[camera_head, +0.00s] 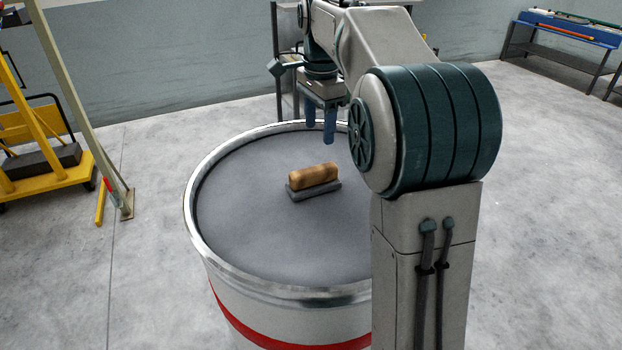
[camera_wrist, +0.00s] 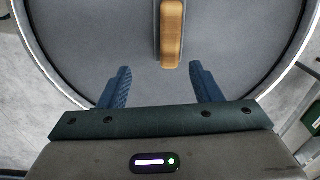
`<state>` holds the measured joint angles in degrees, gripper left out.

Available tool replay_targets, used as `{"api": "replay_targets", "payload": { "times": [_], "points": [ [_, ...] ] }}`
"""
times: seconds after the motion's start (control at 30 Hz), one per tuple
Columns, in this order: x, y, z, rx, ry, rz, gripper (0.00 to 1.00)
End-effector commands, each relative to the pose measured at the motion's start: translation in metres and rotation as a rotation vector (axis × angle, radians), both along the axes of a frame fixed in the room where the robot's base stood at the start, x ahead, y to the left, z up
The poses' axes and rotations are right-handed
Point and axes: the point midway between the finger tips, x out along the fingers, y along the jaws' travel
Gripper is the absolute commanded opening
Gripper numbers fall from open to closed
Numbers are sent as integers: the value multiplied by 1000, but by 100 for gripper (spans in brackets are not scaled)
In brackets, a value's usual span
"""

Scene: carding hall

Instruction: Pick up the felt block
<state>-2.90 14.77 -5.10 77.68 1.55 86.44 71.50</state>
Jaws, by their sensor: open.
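The felt block (camera_head: 315,191) has a grey base and a rounded tan top, and lies on the grey top of a drum (camera_head: 235,218). In the wrist view the felt block's tan top (camera_wrist: 171,35) is at the top centre, ahead of the fingertips. My gripper (camera_head: 320,138) points down above the far part of the drum, apart from the block. In the wrist view its two blue fingers (camera_wrist: 160,68) are spread with nothing between them. The block's far end is cut off by the wrist view's top edge.
The drum has a raised metal rim (camera_head: 213,275). A yellow cart (camera_head: 40,150) and a leaning post (camera_head: 75,95) stand at the left. A blue-topped table (camera_head: 570,33) is at the far right. The drum top around the block looks clear.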

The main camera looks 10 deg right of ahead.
Motion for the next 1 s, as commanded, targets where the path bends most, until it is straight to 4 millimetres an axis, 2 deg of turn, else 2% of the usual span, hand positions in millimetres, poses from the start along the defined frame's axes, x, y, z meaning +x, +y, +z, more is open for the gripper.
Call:
{"api": "replay_targets", "payload": {
  "times": [0.1,0.27,0.6,0.87,1.0],
  "points": [
    [12,1,-2,-2,15,-63,58],
    [16,1,-12,-3,24,-92,58],
    [16,2,-74,-3,25,-91,58],
    [17,3,-93,-3,23,-89,58],
    [20,6,-113,-3,26,-90,58]
  ]
}}
